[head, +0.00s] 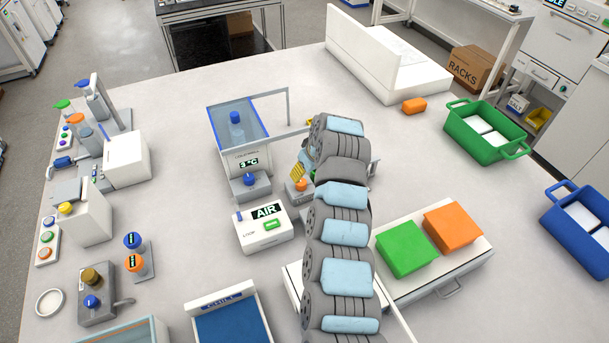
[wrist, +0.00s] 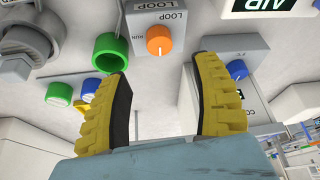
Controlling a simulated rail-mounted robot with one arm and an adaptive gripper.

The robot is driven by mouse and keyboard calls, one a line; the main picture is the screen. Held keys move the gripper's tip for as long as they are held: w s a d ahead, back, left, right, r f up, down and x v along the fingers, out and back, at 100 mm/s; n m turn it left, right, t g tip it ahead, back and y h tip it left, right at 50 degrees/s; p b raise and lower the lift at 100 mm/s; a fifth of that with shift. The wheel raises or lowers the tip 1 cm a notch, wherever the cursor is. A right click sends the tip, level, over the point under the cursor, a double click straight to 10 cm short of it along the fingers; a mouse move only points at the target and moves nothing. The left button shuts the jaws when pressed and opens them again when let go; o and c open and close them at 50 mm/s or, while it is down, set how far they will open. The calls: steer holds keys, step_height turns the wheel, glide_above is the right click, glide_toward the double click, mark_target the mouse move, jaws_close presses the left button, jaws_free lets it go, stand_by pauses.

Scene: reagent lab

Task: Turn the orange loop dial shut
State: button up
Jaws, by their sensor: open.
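The orange loop dial (wrist: 159,40) is a round knob with a pale pointer mark on a grey block labelled LOOP (wrist: 187,22), at the top middle of the wrist view. In the head view the orange dial (head: 301,185) shows just left of my arm. My gripper (wrist: 166,78) has two yellow ribbed fingers with dark pads, open and apart. The dial appears beyond the gap between the fingertips, and nothing is held. In the head view the gripper is mostly hidden by my arm, with one yellow finger (head: 297,172) showing.
The white AIR box (head: 263,229) stands left of my arm, with a blue-knobbed block (head: 250,185) behind it. A clear bath (head: 238,128) reading 3°C is farther back. In the wrist view, a green ring (wrist: 112,50) is left of the dial, close to the left finger.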

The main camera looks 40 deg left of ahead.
steer(key=shift+v, duration=1.5)
steer(key=shift+w, duration=0.1)
